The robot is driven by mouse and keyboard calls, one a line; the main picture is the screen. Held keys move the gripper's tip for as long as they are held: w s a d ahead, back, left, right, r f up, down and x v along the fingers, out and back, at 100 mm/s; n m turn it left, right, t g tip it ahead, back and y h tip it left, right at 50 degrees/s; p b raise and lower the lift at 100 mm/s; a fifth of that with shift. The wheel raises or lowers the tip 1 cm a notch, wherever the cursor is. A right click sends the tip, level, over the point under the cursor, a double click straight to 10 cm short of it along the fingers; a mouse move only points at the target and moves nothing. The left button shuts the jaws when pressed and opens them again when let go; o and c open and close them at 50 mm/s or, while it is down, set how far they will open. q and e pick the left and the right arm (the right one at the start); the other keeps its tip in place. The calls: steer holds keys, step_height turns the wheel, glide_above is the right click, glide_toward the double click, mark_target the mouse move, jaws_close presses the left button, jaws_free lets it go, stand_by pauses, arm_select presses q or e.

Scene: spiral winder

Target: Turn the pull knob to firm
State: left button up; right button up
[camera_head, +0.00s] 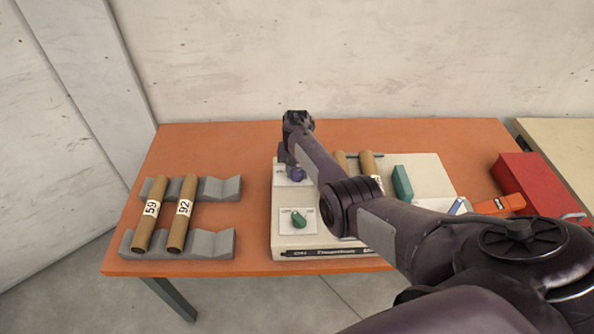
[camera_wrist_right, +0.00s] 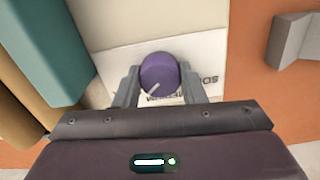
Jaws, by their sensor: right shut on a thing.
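The purple round knob (camera_head: 297,174) sits on a white label plate at the back left of the cream machine (camera_head: 283,202). In the right wrist view the knob (camera_wrist_right: 158,70) is between the two grey fingers, and its white pointer line slants to the lower left. Upside-down lettering on the plate beside it is partly covered. My right gripper (camera_head: 290,164) reaches down from above and is shut on the purple knob. My left gripper is in neither view.
A green knob (camera_head: 299,220) is at the machine's front left. Cardboard tubes (camera_head: 182,215) rest on grey cradles (camera_head: 211,243) at the left. A teal block (camera_head: 402,183) lies on the machine. A red box (camera_head: 538,183) and an orange tool (camera_head: 497,205) are at the right.

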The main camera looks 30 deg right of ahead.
mark_target(297, 171)
steer(key=shift+m, duration=0.9)
steer(key=o, duration=1)
steer(key=shift+r, duration=3.9)
